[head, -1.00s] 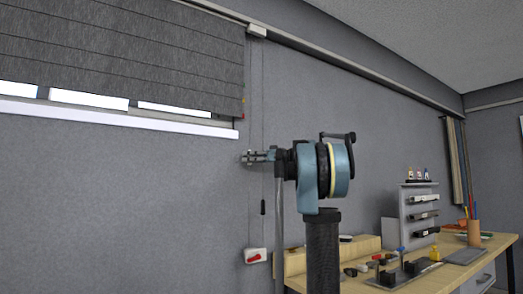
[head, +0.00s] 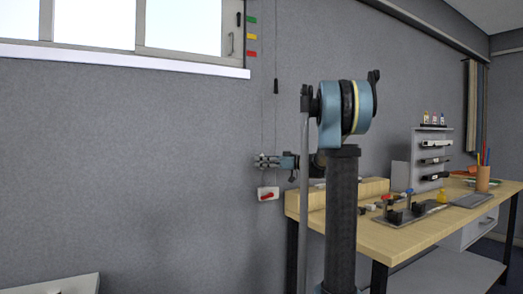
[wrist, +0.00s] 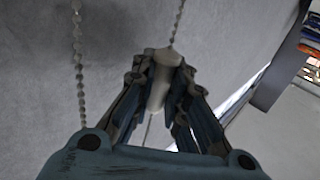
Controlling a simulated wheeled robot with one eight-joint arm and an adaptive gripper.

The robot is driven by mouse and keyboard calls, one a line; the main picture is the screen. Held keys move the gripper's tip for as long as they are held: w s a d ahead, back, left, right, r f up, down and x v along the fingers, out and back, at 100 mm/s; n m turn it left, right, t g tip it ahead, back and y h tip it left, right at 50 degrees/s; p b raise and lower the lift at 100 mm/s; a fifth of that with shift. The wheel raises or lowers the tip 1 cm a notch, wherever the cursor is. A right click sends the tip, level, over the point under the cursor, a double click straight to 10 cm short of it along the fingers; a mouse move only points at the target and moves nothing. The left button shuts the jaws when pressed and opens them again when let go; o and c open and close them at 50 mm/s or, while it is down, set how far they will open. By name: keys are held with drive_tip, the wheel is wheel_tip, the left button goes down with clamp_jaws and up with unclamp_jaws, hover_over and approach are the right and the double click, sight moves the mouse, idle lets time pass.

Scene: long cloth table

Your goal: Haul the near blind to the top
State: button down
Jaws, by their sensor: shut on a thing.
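The near blind is out of frame above the head view. The part of its window (head: 95,22) that shows is uncovered. Its beaded cord hangs in two strands on the wall to the right of the window; a black piece (head: 276,86) sits on one strand. My gripper (head: 262,162) is low on the cord, just above the wall box with a red lever. In the wrist view, my gripper is shut on a pale cylindrical pull (wrist: 164,72) on one strand. The other beaded strand (wrist: 76,50) hangs free to the left, outside the fingers.
Green, yellow and red tags (head: 251,37) mark the wall beside the window. The wall box (head: 268,193) is close below my gripper. A wooden workbench (head: 400,238) with tools stands to the right. A pale surface (head: 55,285) shows at the lower left.

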drive_tip(key=shift+d+f, duration=0.15)
drive_tip(key=shift+f, duration=1.65)
drive_tip(key=c, duration=1.6)
unclamp_jaws()
drive_tip(key=shift+s, duration=0.1)
drive_tip(key=shift+o, duration=0.2)
drive_tip(key=shift+f, duration=0.1)
drive_tip(key=shift+d, duration=0.3)
drive_tip(key=v, duration=1.1)
drive_tip(key=shift+d, duration=0.15)
